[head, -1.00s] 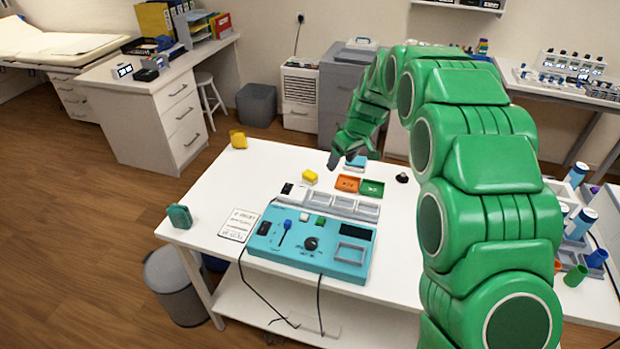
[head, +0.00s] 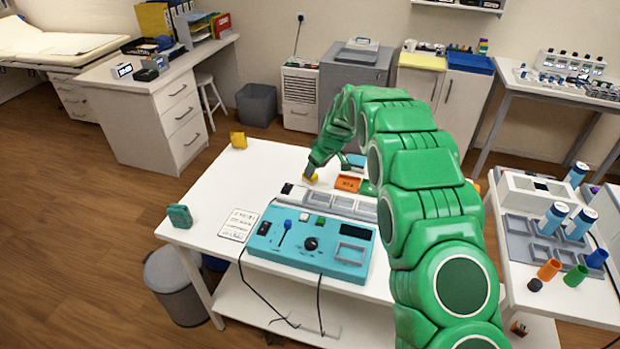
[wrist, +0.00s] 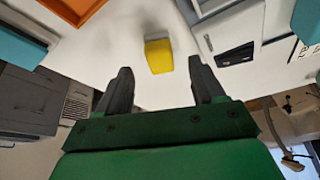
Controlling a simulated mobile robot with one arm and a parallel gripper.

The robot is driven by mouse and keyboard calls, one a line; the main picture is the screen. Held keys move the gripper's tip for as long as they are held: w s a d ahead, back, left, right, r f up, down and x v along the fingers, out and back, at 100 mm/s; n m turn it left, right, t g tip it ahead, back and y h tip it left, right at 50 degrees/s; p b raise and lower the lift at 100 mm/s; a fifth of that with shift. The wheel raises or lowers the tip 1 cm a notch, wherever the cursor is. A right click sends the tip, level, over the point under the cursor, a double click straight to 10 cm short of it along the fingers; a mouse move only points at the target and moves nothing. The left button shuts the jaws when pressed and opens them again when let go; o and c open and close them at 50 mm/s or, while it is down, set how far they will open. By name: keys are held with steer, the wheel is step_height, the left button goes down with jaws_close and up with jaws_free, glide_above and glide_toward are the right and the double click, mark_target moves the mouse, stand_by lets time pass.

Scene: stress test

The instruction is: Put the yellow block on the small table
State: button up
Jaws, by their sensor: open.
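The yellow block (head: 312,178) lies on the white table (head: 230,185) behind the teal control box, partly hidden by my gripper (head: 309,170). In the wrist view the yellow block (wrist: 158,55) shows ahead of the open, empty fingers of my gripper (wrist: 160,72), roughly centred between them. I cannot tell whether the fingers are level with it. A second yellow object (head: 238,140) stands near the back left edge of the table. I cannot tell which table is the small table.
The teal control box (head: 310,245) and a row of grey trays (head: 340,203) lie in front of the block. An orange tray (head: 347,184) is to its right. A right-hand table (head: 600,300) holds bottles and cups.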

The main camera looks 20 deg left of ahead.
steer(key=shift+a+x, duration=0.2)
steer(key=shift+x, duration=2.45)
steer(key=shift+w+r, duration=0.1)
steer(key=shift+w, duration=0.05)
steer(key=c, duration=1.1)
steer(key=shift+r, duration=0.15)
